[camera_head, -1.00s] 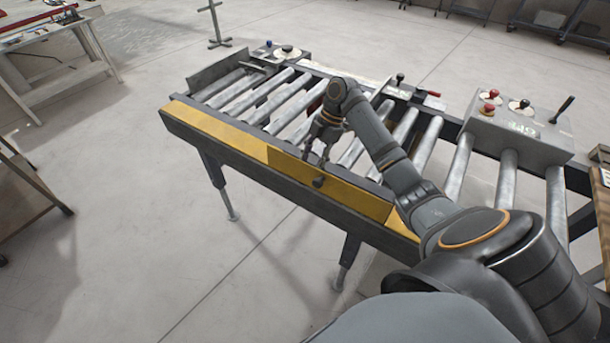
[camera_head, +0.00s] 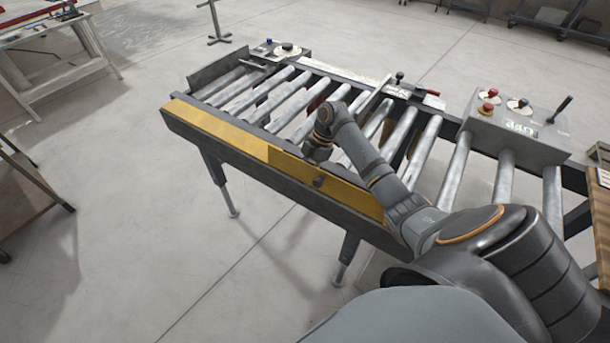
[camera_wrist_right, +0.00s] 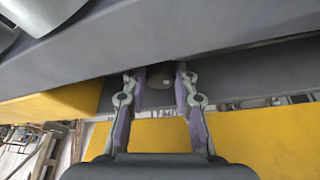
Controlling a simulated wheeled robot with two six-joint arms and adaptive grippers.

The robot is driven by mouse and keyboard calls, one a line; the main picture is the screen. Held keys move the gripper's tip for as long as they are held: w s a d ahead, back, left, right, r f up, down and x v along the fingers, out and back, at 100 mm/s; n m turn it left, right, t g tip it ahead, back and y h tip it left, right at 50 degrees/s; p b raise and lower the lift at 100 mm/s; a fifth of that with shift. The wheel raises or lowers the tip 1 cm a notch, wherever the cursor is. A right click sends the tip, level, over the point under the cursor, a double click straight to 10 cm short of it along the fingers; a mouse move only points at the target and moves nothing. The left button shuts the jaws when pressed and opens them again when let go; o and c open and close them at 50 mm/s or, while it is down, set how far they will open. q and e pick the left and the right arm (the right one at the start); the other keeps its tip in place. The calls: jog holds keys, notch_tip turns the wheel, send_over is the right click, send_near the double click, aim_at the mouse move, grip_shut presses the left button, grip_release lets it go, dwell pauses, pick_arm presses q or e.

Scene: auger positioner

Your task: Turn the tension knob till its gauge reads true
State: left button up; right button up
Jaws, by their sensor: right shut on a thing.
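My right gripper (camera_head: 317,155) points down at the inner side of the conveyor's near rail. The fingers are mostly hidden in the head view. In the right wrist view its fingers (camera_wrist_right: 160,82) are shut on the tension knob (camera_wrist_right: 160,77), a small grey round piece in shadow by the dark beam. A lit digital readout (camera_head: 521,127), seen upside down on the grey control box, is too small to read surely. My left gripper is not in view.
The grey control box (camera_head: 545,148) carries a red button and a black lever.

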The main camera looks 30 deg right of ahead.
grip_shut()
jog(key=shift+r+p, duration=0.15)
jog(key=shift+p, duration=0.15)
jog(key=shift+s+r+m+t+p, duration=0.2)
jog(key=shift+m+t+p, duration=0.2)
jog(key=shift+m+p, duration=0.75)
jog(key=shift+w+f+p, duration=0.1)
jog(key=shift+f+p, duration=0.05)
jog(key=shift+p, duration=0.2)
jog(key=shift+f+m, duration=0.15)
jog(key=shift+m, duration=0.2)
jog(key=o, duration=1)
grip_release()
jog(key=shift+c, duration=0.2)
jog(key=v, duration=0.8)
